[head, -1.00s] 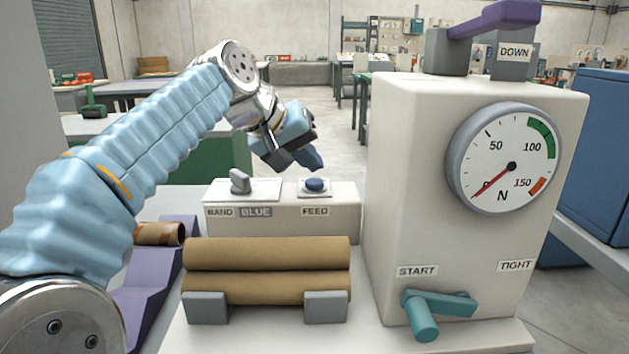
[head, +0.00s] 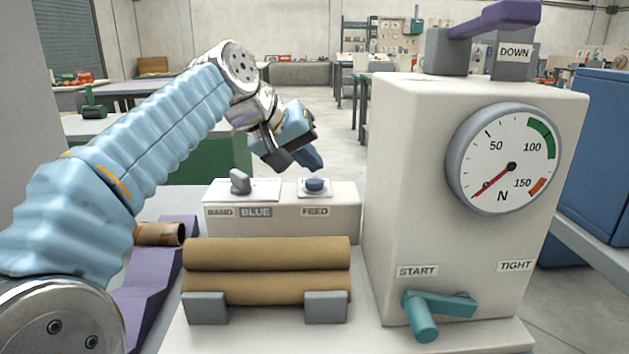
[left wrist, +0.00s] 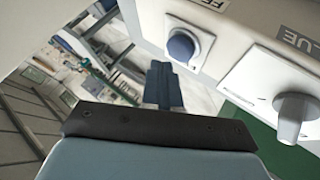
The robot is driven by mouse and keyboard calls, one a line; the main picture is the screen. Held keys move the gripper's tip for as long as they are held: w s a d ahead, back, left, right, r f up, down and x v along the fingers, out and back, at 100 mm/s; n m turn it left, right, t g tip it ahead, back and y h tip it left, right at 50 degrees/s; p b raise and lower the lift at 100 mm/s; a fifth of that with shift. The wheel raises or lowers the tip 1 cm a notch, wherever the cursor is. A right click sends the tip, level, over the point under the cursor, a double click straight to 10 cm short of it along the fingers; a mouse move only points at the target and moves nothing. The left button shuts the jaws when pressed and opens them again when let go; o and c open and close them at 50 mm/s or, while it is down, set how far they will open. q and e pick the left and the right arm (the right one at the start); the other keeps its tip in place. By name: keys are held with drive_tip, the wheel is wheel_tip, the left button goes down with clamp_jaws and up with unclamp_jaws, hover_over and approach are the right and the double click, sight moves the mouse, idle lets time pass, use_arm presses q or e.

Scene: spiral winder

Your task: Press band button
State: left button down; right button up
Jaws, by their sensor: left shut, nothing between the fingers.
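A round blue button (head: 314,185) sits on a pale plate above the FEED label on top of the low control box (head: 280,226). Left of it, a grey knob (head: 240,182) stands above the BAND and BLUE labels. My left gripper (head: 315,163) is shut and empty, its fingers pointing down just above and behind the blue button, apart from it as far as I can see. In the left wrist view, the shut fingers (left wrist: 164,84) show below the blue button (left wrist: 181,47), with the knob (left wrist: 294,115) at right. My right gripper is not in view.
Two brown rolls (head: 266,253) lie on grey cradles in front of the box. A tall white cabinet (head: 410,165) with a dial gauge (head: 504,160), a teal handle (head: 424,312) and a purple lever (head: 495,20) stands at right. A purple trough (head: 155,285) lies at left.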

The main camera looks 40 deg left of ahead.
sight(310, 182)
use_arm(q)
drive_tip(key=shift+f, duration=0.1)
drive_tip(key=shift+f+b, duration=0.3)
drive_tip(key=shift+f, duration=0.05)
drive_tip(key=shift+f+b, duration=0.35)
drive_tip(key=shift+f, duration=0.1)
idle(1.0)
drive_tip(key=shift+r+p, duration=0.85)
drive_tip(key=shift+r, duration=0.1)
wheel_tip(310, 182, up, 3)
drive_tip(key=p, duration=0.3)
drive_tip(key=shift+r+p, duration=0.3)
drive_tip(key=shift+r, duration=0.65)
